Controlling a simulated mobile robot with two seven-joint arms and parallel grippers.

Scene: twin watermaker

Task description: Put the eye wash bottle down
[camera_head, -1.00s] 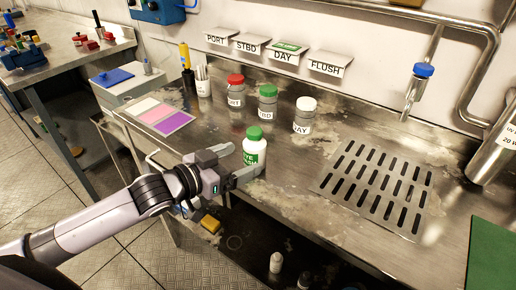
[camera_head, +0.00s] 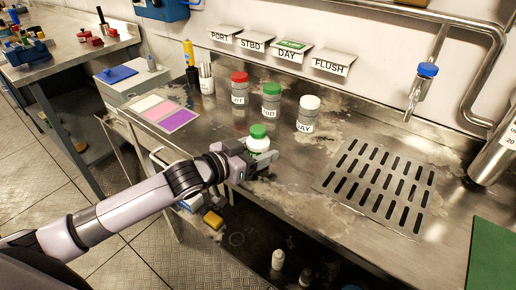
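The eye wash bottle (camera_head: 258,145) is white with a green cap and stands upright at the front of the steel counter (camera_head: 300,215), left of centre. My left gripper (camera_head: 264,163) is at the bottle, reaching in from the left. A finger crosses in front of the bottle's lower part and hides most of its green label. The other finger is not clearly seen, so I cannot tell whether the gripper grips the bottle. My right gripper is not in view.
Bottles with red (camera_head: 239,90), green (camera_head: 270,103) and white (camera_head: 308,115) caps stand behind it. A slotted drain plate (camera_head: 378,185) lies to the right. A pink and purple card (camera_head: 165,114) lies left. Small wall shelves read PORT, STBD, DAY and FLUSH. Stained bare counter lies between bottle and drain.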

